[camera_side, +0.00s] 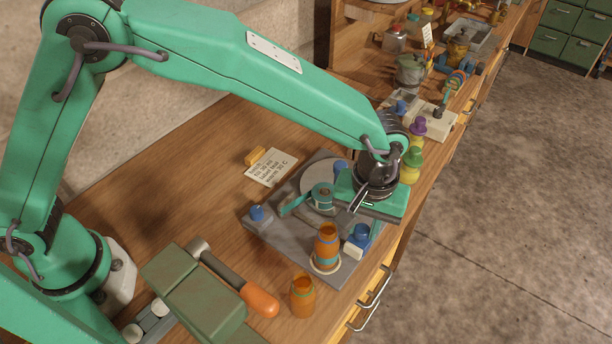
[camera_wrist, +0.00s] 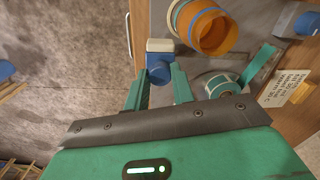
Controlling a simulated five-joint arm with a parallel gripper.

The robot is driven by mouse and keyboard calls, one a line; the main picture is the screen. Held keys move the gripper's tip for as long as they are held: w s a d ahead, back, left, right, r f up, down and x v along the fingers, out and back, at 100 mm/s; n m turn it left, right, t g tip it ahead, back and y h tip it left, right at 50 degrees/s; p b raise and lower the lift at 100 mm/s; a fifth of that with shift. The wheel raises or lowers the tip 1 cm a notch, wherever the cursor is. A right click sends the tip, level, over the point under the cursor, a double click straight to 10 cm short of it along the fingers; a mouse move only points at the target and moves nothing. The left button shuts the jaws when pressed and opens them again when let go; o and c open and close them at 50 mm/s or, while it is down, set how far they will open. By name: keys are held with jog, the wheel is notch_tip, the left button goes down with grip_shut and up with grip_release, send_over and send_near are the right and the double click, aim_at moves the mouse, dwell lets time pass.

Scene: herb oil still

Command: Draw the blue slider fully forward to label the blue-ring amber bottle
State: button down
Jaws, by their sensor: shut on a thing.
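The blue slider is a blue block with a round knob (camera_side: 361,231) and a white pad (camera_side: 352,251), near the front right of the grey labelling base (camera_side: 268,228). In the wrist view, its blue part (camera_wrist: 158,70) sits between the fingers of my gripper (camera_wrist: 160,80), with the white pad (camera_wrist: 159,45) beyond. My gripper (camera_side: 362,208) is shut on the slider from above. The amber bottle (camera_side: 328,243) with a blue-teal ring stands upright in a pale ring seat on the base, left of the slider. Its open mouth shows in the wrist view (camera_wrist: 208,32).
A tape reel (camera_side: 321,196) and a pale disc stand behind the bottle, with a blue knob (camera_side: 258,214) at the base's left corner. Coloured bottles (camera_side: 411,165) stand close behind my gripper.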

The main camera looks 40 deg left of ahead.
aim_at(365, 229)
jog(key=c, duration=1.2)
grip_release()
jog(key=shift+d+r, duration=0.1)
jog(key=shift+d, duration=0.3)
jog(key=shift+a, duration=0.1)
jog(key=shift+r, duration=3.85)
jog(key=shift+a+r, duration=0.1)
